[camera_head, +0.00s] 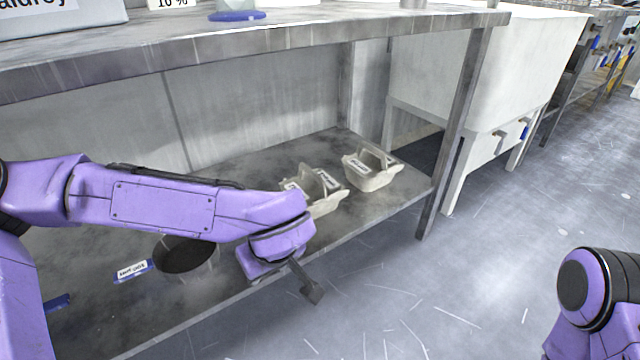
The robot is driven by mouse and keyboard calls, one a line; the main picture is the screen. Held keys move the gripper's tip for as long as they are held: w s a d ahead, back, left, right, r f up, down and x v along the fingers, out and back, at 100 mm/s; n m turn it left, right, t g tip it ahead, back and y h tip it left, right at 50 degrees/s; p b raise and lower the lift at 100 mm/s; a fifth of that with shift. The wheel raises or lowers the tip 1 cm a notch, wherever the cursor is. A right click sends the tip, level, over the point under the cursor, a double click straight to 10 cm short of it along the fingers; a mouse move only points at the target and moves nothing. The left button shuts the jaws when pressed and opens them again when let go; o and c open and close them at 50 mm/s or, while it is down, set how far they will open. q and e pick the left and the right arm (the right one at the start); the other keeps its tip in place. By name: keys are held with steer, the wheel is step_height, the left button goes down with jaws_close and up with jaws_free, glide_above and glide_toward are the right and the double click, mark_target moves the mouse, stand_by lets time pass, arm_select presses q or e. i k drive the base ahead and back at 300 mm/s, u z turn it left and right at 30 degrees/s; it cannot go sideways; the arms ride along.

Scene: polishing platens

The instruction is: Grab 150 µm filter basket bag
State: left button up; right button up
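Cream-coloured basket bags with small white labels sit on the lower shelf. One basket bag (371,170) stands at the right, near the shelf's end. Just left of it is another cream basket (327,204), partly hidden behind my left arm; it may be more than one, as two labels show there. The label print is too small to read, so I cannot tell which is 150 µm. My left gripper (307,284) hangs in front of the shelf's front edge, apart from the baskets. Its fingers look like one dark piece, so its opening is unclear. My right gripper is out of view.
A dark round sieve-like container (186,257) and a white-and-blue label card (132,270) are on the lower shelf (395,208) at left. The metal tabletop (330,40) overhangs it, with a leg (455,130) at right. A white tank (480,75) stands beyond; floor is clear.

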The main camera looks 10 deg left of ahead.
mark_target(322, 193)
steer(key=i, duration=1.25)
